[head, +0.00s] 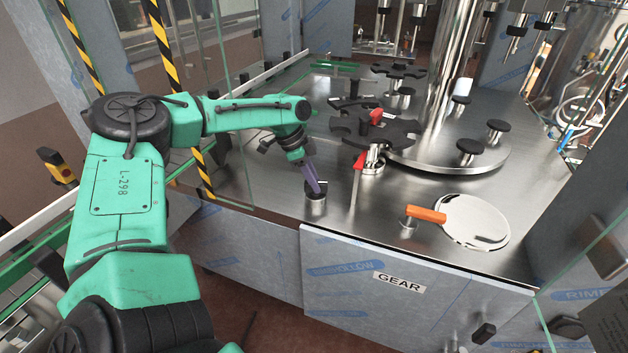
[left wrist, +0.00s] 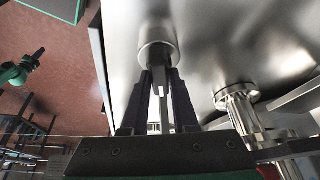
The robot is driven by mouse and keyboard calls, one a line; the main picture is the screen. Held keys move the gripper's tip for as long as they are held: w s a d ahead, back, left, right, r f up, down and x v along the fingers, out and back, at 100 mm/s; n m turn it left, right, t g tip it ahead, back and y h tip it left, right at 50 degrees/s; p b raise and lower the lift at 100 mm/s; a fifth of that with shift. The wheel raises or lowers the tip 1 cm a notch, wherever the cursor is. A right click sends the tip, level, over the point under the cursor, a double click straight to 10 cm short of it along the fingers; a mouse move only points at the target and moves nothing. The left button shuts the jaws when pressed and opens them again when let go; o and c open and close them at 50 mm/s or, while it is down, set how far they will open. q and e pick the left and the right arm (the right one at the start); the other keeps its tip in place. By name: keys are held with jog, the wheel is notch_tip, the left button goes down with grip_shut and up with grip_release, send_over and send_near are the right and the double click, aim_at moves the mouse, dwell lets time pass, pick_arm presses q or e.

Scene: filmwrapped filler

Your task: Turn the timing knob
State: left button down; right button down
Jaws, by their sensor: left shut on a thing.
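The timing knob (head: 316,208), as I take it, is a short metal cylinder on the steel machine top near its front left. My left gripper (head: 314,186) reaches down to it from above, with its dark purple fingers at the knob's top. In the left wrist view, the knob (left wrist: 157,55) is a round metal post, and my left gripper (left wrist: 160,85) is shut on a narrow part sticking out from it. The fingers hide part of that grip. My right gripper is not in view.
Black star wheels (head: 383,130) with red parts stand behind the knob. An orange-handled lever (head: 426,214) and a round steel lid (head: 474,222) lie to the right. A glass panel (head: 226,110) stands near my left arm. The front panel reads GEAR (head: 399,282).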

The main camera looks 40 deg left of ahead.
pick_arm(q)
jog(key=shift+f+n, duration=0.1)
jog(key=shift+n, duration=0.2)
jog(key=shift+s+d+n+t+y+b, duration=0.1)
jog(key=shift+n+t+y+b, duration=0.25)
jog(key=shift+n, duration=0.55)
jog(key=n+y, duration=0.1)
jog(key=n, duration=0.1)
jog(key=n+y, duration=0.1)
jog(key=n, duration=0.2)
jog(key=shift+d+f+t+b, duration=0.1)
jog(key=shift+t+b, duration=0.2)
jog(key=shift+t, duration=0.05)
jog(key=n+y+b, duration=0.1)
jog(key=n, duration=0.2)
jog(key=shift+s, duration=0.1)
jog(key=shift+d+n+y+b, duration=0.1)
jog(key=shift+n+y+b, duration=0.55)
jog(key=shift+n, duration=1.15)
jog(key=c, duration=0.7)
grip_release()
